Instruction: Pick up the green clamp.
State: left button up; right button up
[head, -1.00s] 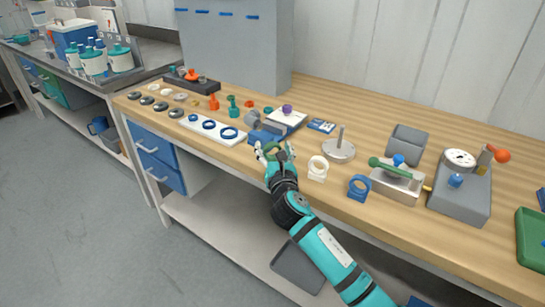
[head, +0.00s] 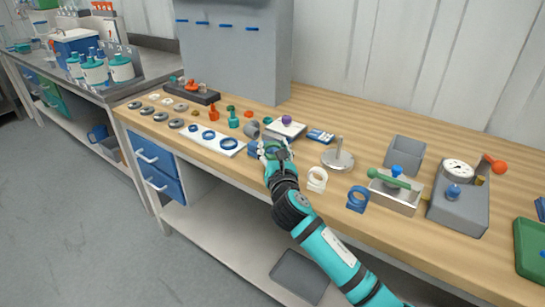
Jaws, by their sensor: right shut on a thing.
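The green clamp (head: 271,148) is a ring-shaped piece at the front edge of the wooden bench, mostly hidden by my fingers. My right gripper (head: 274,153) is shut on it. A white clamp (head: 316,180) and a blue clamp (head: 357,199) of similar ring shape stand to the right along the front edge, apart from my gripper. I cannot tell whether the green clamp touches the bench. My left gripper is not in view.
Close behind the gripper are a grey-white block with a purple knob (head: 287,120) and small blue parts. A metal disc with an upright post (head: 338,158) stands to the right. A white strip with blue rings (head: 212,138) lies to the left.

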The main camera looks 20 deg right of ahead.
jog(key=s+r, duration=0.1)
jog(key=s, duration=1.5)
jog(key=shift+d, duration=0.1)
